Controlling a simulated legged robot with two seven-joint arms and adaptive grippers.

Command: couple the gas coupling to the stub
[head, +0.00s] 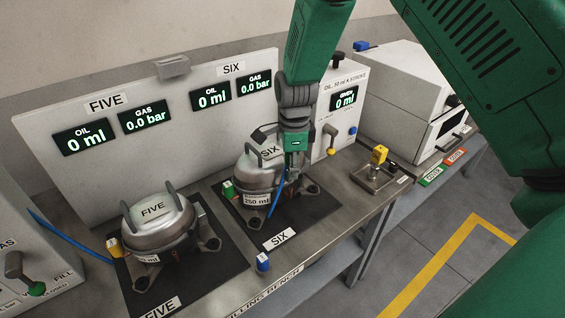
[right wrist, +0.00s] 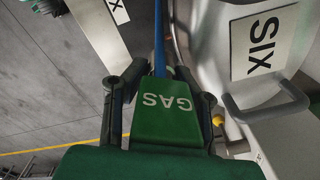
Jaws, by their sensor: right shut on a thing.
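My right gripper (head: 292,160) is shut on the green gas coupling, over the right side of the compressor SIX (head: 258,172). In the right wrist view, the gas coupling (right wrist: 165,118), marked GAS, sits between the dark fingers of my right gripper (right wrist: 158,82), with a blue hose (right wrist: 160,35) running from its far end. In the head view the hose (head: 275,200) hangs in front of the compressor, and the coupling is mostly hidden. The compressor (right wrist: 212,45) is close to the right of the fingers. I cannot make out the stub or whether the coupling touches it. My left gripper is not in view.
Compressor FIVE (head: 158,228) stands to the left on its own dark mat. The display panel (head: 165,140) reads 0 ml and 0.0 bar. A blue cap (head: 262,262) is at the bench's front edge.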

